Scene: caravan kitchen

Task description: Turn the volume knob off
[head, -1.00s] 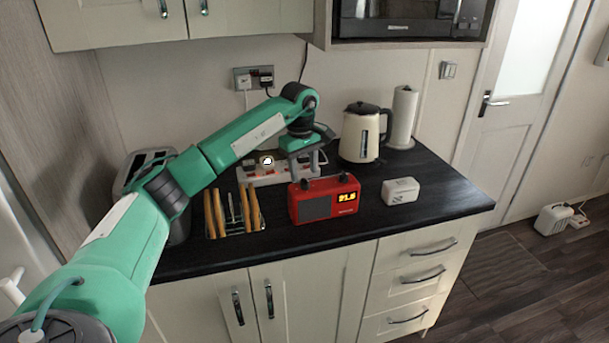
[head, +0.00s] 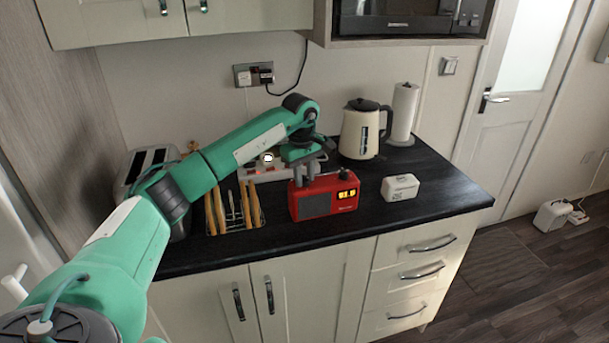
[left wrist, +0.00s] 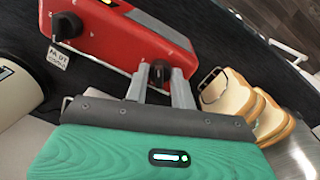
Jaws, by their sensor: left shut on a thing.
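The red radio (head: 325,203) stands upright on the dark counter, with its lit display at the right of its front. It has two black knobs on top. My left gripper (head: 304,178) points down over the radio's left top end. In the left wrist view my left gripper (left wrist: 160,75) has one finger on each side of a black knob (left wrist: 160,72) and is shut on it. The other black knob (left wrist: 67,26) stands free at the radio's far end. I cannot tell which knob is for volume. My right gripper is not in view.
A toast rack with bread (head: 234,211) stands close left of the radio, a toaster (head: 150,165) beyond it. A white box (head: 400,187) sits right. A socket strip (head: 262,172), kettle (head: 360,135) and paper roll (head: 403,110) stand behind. The counter's right front is clear.

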